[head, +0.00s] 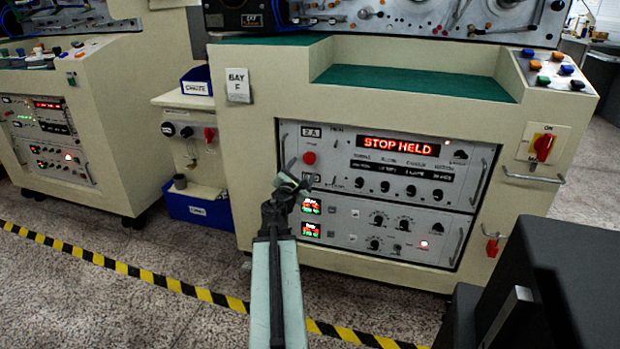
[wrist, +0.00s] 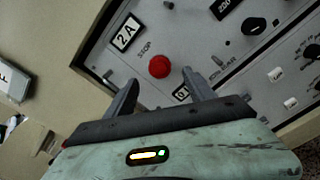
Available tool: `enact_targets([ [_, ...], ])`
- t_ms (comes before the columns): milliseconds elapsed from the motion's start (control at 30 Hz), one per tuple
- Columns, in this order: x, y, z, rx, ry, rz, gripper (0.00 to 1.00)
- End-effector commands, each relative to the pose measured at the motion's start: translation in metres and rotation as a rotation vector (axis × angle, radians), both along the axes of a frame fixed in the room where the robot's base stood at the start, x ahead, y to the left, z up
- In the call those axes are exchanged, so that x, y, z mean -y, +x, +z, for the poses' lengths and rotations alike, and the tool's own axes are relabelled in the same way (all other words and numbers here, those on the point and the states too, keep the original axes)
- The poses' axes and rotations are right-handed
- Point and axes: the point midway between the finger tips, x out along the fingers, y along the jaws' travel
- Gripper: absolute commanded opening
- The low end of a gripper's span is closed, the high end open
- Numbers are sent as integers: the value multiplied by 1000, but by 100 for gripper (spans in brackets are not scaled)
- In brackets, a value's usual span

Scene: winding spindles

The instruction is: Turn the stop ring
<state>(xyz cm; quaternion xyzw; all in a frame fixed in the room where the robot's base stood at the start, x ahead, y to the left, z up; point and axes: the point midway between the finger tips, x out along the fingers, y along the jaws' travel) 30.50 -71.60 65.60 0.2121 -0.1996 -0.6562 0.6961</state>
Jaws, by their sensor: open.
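The red round stop button (head: 309,158) sits at the upper left of the grey control panel, below the 2A label. It also shows in the wrist view (wrist: 159,66), with the word STOP beside it. A separate ring around it cannot be made out. My gripper (head: 291,182) is in front of the panel's left side, a little below and left of the button in the head view. In the wrist view my gripper (wrist: 160,77) is open and empty, its two fingers on either side of the button in the picture. Contact cannot be told. The red display (head: 398,146) reads STOP HELD.
Panel handles (head: 291,153) and several black knobs (head: 385,187) stand out near the button. A red rotary switch (head: 544,147) is at the cabinet's right. A blue bin (head: 200,209) stands left. A dark box (head: 540,285) fills the lower right. Yellow-black tape (head: 110,265) crosses the floor.

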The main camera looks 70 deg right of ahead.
Motion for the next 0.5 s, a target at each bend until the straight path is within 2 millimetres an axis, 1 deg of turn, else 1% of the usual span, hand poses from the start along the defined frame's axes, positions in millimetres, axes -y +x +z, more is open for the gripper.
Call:
enact_targets([
  [167, 4, 0, 2, -5, -2, 0, 63],
  [267, 13, 1, 2, -4, -2, 0, 63],
  [367, 29, 2, 2, -3, -1, -1, 63],
  [500, 57, 3, 2, -2, 0, -1, 63],
])
